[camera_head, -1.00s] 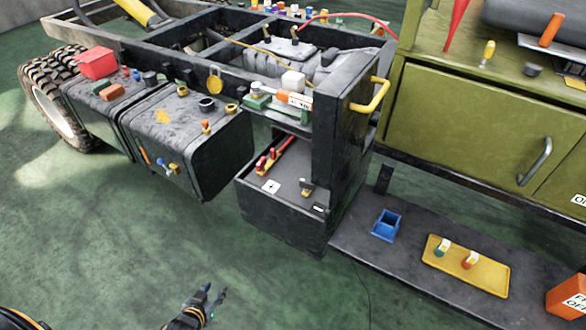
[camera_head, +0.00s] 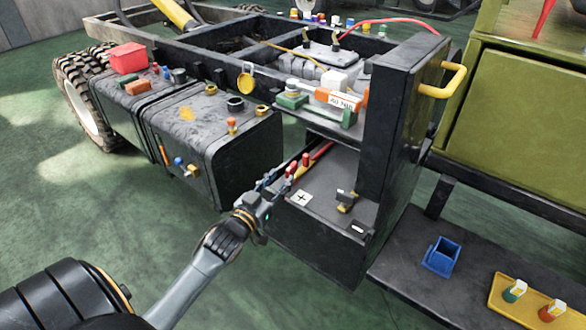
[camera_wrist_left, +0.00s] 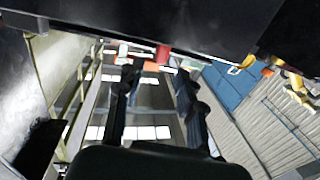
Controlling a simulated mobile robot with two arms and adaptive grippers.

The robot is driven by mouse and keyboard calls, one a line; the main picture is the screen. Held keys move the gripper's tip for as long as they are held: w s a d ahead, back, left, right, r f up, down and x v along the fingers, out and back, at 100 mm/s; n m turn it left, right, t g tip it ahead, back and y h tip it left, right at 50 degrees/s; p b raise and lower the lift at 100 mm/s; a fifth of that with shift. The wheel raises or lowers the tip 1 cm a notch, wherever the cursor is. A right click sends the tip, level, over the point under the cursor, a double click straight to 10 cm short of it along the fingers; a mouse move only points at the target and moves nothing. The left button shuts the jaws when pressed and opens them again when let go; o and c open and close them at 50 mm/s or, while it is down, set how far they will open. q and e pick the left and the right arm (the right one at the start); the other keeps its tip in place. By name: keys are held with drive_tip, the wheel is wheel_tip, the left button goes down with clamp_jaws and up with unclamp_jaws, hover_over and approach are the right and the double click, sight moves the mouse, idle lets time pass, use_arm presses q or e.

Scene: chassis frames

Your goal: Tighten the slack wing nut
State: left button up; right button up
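The battery box (camera_head: 318,215) stands on the frame, with a plus-marked plate on its top. Two red upright pieces (camera_head: 304,160) stand at its left edge beside a red cable. A small brass-and-dark fitting (camera_head: 346,198) sits toward its right side. I cannot tell for sure which small part is the slack wing nut. My left gripper (camera_head: 277,178) is at the box's upper left edge, close to the red pieces. In the left wrist view its fingers (camera_wrist_left: 155,75) are apart with nothing held, and a red piece (camera_wrist_left: 163,54) shows just beyond the tips. My right gripper is not in view.
A dark tank (camera_head: 215,140) with caps and small fittings stands left of the box. A shelf above holds a green-and-orange tool (camera_head: 320,98). A black post and yellow handle (camera_head: 447,82) rise at right. A blue bin (camera_head: 441,256) and yellow tray (camera_head: 530,300) lie lower right.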

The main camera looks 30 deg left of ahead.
sight(287, 171)
use_arm(q)
drive_tip(key=w, duration=0.4)
drive_tip(key=w+b, duration=0.1)
drive_tip(key=w, duration=0.2)
drive_tip(key=shift+w+a, duration=0.1)
drive_tip(key=shift+a, duration=0.15)
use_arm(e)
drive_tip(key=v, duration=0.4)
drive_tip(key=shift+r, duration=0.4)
use_arm(q)
clamp_jaws()
